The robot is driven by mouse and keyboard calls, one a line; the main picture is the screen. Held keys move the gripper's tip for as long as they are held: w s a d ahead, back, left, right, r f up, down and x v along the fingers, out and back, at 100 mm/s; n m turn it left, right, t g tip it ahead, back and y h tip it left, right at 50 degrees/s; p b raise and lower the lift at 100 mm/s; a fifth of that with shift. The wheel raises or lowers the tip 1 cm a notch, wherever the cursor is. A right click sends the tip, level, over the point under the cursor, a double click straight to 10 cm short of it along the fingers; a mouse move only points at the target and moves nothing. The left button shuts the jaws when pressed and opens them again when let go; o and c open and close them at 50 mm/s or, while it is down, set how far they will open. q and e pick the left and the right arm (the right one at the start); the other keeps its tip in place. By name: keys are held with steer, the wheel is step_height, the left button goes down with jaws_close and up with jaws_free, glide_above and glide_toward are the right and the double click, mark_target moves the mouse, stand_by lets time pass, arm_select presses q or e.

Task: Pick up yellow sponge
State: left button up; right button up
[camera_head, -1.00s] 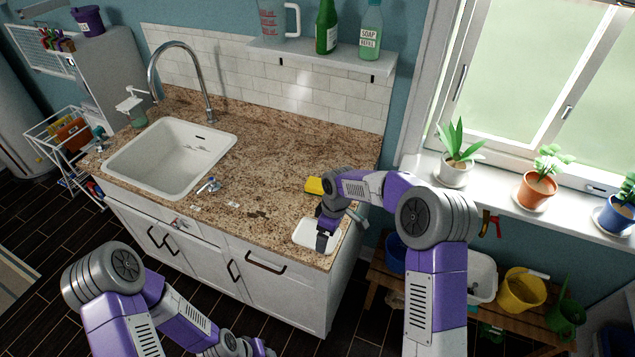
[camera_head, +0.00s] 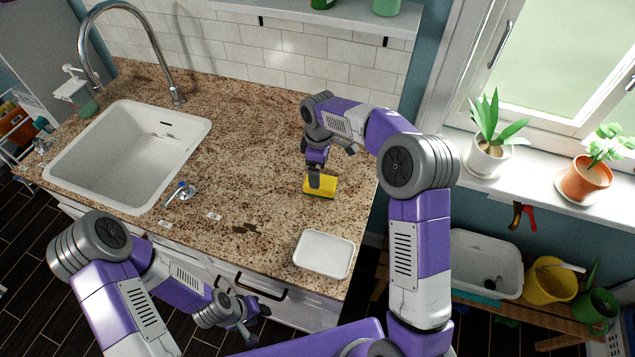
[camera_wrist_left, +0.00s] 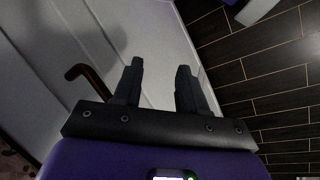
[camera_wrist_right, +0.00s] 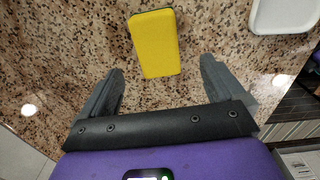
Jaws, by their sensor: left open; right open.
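The yellow sponge (camera_head: 321,187) lies on the granite counter, behind the white tray (camera_head: 324,253). My right gripper (camera_head: 314,178) points down just above the sponge and partly hides it in the head view. In the right wrist view, the sponge (camera_wrist_right: 154,43) lies ahead of the open fingers of the right gripper (camera_wrist_right: 160,85), between their lines, with nothing held. My left gripper (camera_head: 243,318) is low in front of the cabinet. In the left wrist view, the left gripper (camera_wrist_left: 158,85) is open and empty, facing the cabinet front and dark floor.
The white sink (camera_head: 128,155) with its tall faucet is at the left of the counter (camera_head: 250,150). A blue-and-white spray handle (camera_head: 181,193) lies near the sink. Potted plants stand on the windowsill at right. The counter behind the sponge is clear.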

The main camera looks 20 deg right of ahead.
steer(key=shift+w+f, duration=0.15)
steer(key=shift+f, duration=0.4)
steer(key=shift+w+f, duration=0.15)
steer(key=shift+f, duration=0.4)
steer(key=shift+s+f, duration=0.25)
steer(key=shift+f, duration=0.25)
steer(key=f, duration=0.4)
steer(key=shift+w+a+f, duration=0.1)
steer(key=shift+w+f, duration=0.1)
steer(key=shift+f, duration=0.15)
steer(key=shift+c, duration=0.3)
steer(key=c, duration=1)
